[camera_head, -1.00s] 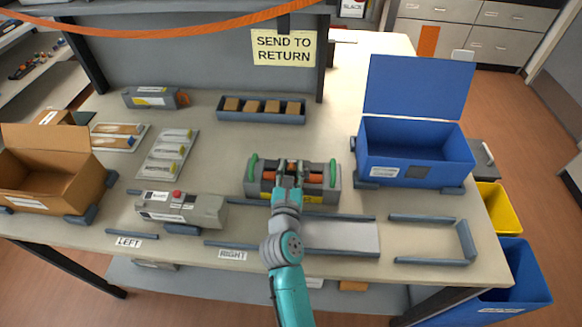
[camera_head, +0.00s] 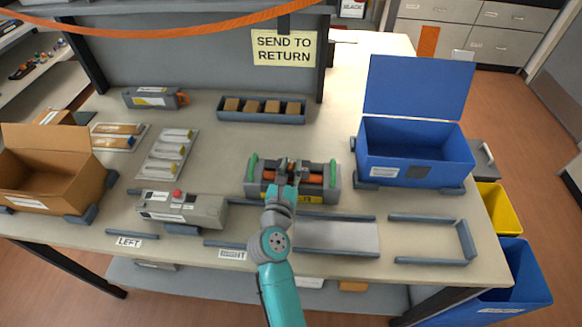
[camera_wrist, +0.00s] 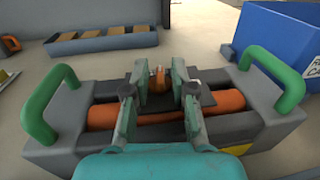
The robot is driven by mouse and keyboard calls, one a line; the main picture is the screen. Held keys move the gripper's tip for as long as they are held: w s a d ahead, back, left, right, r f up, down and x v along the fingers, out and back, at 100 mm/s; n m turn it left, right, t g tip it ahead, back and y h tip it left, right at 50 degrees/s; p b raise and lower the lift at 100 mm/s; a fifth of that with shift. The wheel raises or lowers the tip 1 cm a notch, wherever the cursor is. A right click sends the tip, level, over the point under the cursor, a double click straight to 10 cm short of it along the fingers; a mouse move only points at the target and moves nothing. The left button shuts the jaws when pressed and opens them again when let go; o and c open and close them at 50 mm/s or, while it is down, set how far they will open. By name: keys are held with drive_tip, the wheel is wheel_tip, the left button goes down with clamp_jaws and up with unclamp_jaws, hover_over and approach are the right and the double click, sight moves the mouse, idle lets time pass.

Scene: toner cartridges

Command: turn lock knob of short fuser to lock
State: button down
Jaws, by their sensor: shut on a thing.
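The short fuser (camera_head: 318,180) is a grey unit with green handles at both ends and orange rollers, standing on the table right of centre. It also fills the lower middle of the wrist view (camera_wrist: 262,120). The lock knob (camera_wrist: 158,79) is a small orange piece at the middle of the fuser, partly hidden between the fingers. My gripper (camera_wrist: 158,85) is over the fuser's middle, its two fingers on either side of the knob and shut on it. In the head view my gripper (camera_head: 291,170) reaches the fuser from the front. The knob's turn angle is hard to read.
A grey unit with a red button (camera_head: 180,208) stands left of the fuser. An open blue box (camera_head: 410,165) is at the right, a blue tray with brown blocks (camera_head: 262,117) behind. A grey plate (camera_head: 340,237) and a U-shaped rail (camera_head: 465,240) lie in front.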

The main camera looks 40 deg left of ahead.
sight(289, 167)
drive_tip(key=shift+s+a+f+m+t+h, duration=0.1)
drive_tip(key=shift+m+t+h, duration=0.25)
drive_tip(key=shift+m+h, duration=0.65)
drive_tip(key=shift+a+m+t+h, duration=0.1)
drive_tip(key=shift+m+t+h, duration=0.4)
drive_tip(key=shift+h, duration=0.8)
drive_tip(key=c, duration=1.3)
unclamp_jaws()
drive_tip(key=shift+o, duration=0.2)
wheel_tip(289, 167, up, 10)
drive_tip(key=shift+r, duration=0.1)
